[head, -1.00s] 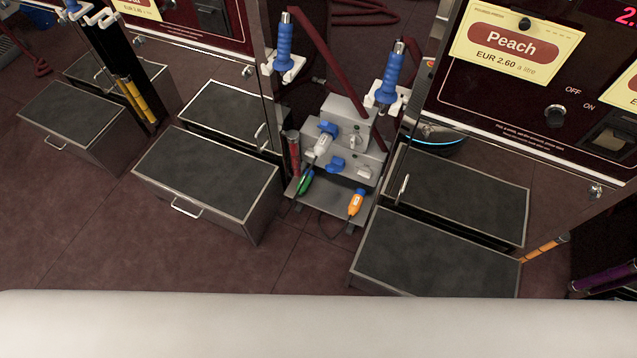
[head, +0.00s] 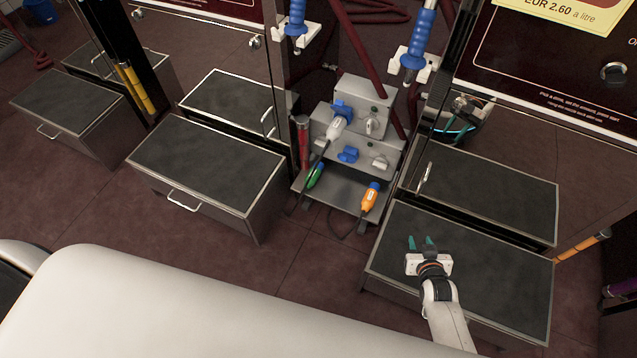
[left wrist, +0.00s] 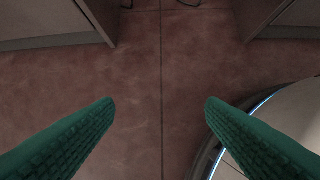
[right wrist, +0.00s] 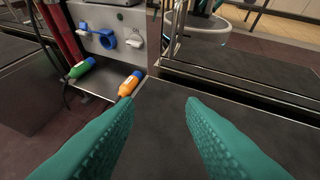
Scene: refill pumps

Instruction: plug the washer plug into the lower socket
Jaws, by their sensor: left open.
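A green plug (head: 316,175) and an orange plug (head: 370,197) lie on the shelf below; I cannot tell which is the washer plug. My right gripper (head: 420,243) is open and empty above the right dark cabinet, right of the orange plug. The right wrist view shows the orange plug (right wrist: 130,84), green plug (right wrist: 82,68) and lower socket (right wrist: 105,39) ahead. My left gripper (left wrist: 158,104) is open over bare floor.
Low dark-topped cabinets stand left (head: 210,160) and right (head: 465,265) of the box. A red cylinder (head: 302,140) stands beside the box. Blue-handled nozzles (head: 420,35) hang above with red hoses.

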